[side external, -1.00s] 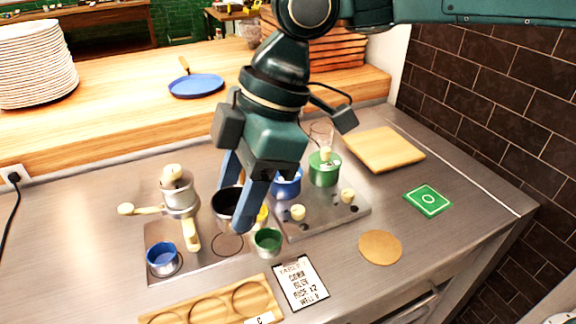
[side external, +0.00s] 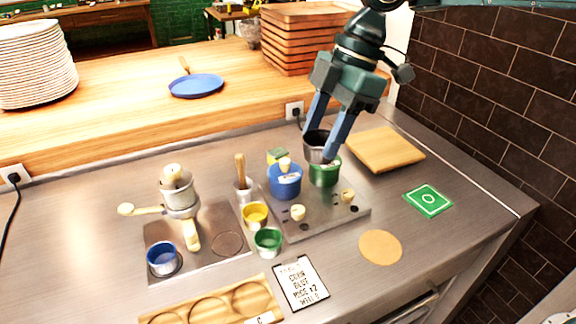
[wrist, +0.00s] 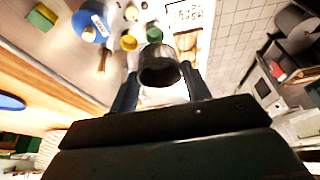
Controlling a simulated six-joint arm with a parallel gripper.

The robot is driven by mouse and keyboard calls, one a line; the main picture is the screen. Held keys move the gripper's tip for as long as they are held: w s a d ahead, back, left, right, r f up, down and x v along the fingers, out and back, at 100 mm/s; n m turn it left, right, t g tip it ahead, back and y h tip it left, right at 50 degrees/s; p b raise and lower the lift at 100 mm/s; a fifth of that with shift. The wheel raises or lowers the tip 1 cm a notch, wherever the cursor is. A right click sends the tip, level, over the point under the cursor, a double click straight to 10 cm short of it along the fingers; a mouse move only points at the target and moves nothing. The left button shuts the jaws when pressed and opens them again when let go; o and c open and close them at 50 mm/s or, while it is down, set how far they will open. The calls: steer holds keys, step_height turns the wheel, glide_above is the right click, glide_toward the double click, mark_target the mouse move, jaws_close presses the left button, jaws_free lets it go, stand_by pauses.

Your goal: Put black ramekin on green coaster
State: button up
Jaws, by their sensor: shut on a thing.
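The black ramekin (side external: 316,147), dark inside with a grey metal outer wall, is held between the two blue fingers of my gripper (side external: 326,143). It is in the air above and behind the green pot, and its base is partly hidden. In the wrist view the ramekin (wrist: 159,68) sits between the fingertips of my gripper (wrist: 160,80). The green coaster (side external: 428,201), a square with a white outline and ring, lies flat on the steel counter at the right. Nothing is on it. The coaster is to the right of and nearer the camera than my gripper.
A green pot (side external: 324,171) and a blue pot (side external: 285,181) stand on the hob. A wooden board (side external: 384,150) lies behind the coaster, and a round tan coaster (side external: 380,247) lies in front. Yellow (side external: 256,214) and green (side external: 268,241) ramekins stand left. Counter around the green coaster is clear.

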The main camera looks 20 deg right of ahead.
steer(key=s+d, duration=0.2)
steer(key=d, duration=2.7)
steer(key=shift+d+r, duration=0.3)
steer(key=shift+d, duration=0.05)
glide_above(424, 200)
steer(key=d, duration=0.2)
step_height(424, 200, down, 16)
steer(key=shift+a+r, duration=0.1)
steer(key=shift+r, duration=0.05)
steer(key=shift+f, duration=2.15)
steer(key=shift+f, duration=0.15)
